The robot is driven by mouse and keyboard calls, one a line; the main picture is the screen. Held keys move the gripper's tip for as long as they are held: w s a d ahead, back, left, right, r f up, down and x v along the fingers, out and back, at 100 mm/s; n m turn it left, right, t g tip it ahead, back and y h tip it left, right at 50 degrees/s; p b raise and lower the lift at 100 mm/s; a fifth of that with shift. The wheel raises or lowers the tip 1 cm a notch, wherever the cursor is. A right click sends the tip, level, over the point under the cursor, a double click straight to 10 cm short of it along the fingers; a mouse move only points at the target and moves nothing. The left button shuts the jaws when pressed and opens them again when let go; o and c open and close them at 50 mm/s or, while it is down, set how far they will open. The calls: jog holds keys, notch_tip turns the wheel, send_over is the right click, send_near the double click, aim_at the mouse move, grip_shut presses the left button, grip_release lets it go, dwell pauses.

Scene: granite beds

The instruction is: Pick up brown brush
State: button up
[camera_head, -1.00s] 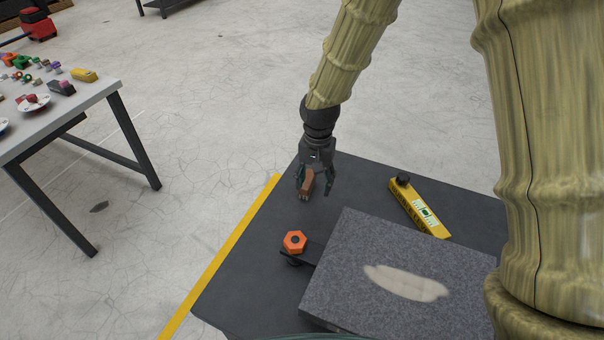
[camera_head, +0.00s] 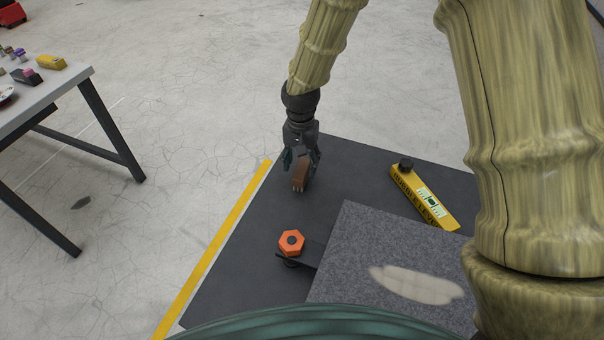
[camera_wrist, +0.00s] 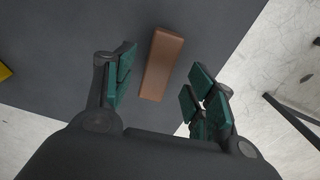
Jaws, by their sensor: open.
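The brown brush (camera_head: 300,176) lies on the dark mat near its far left edge. In the wrist view the brush (camera_wrist: 161,64) is a plain brown block, slightly tilted, in front of and between the fingers. My gripper (camera_head: 302,163) is directly above the brush in the head view, pointing down. In the wrist view my gripper (camera_wrist: 160,92) has its green-padded fingers spread, with a gap on both sides of the brush. Neither finger appears to touch it. The brush's far end is partly hidden by my gripper in the head view.
A grey granite slab (camera_head: 345,255) lies on the dark mat (camera_head: 235,275). An orange knob (camera_head: 291,242) stands at its left, and a yellow level (camera_head: 425,198) lies behind it. A yellow floor line (camera_head: 215,245) borders the mat. A table with small items (camera_head: 75,88) stands left.

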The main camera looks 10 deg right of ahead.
aim_at(302, 169)
jog(key=shift+w+d+f+p, duration=0.1)
jog(key=shift+f+p, duration=0.1)
jog(key=shift+f, duration=1.15)
jog(key=shift+d+f+p, duration=0.1)
jog(key=shift+f+p, duration=0.1)
jog(key=shift+f, duration=1.1)
jog(key=c, duration=1.1)
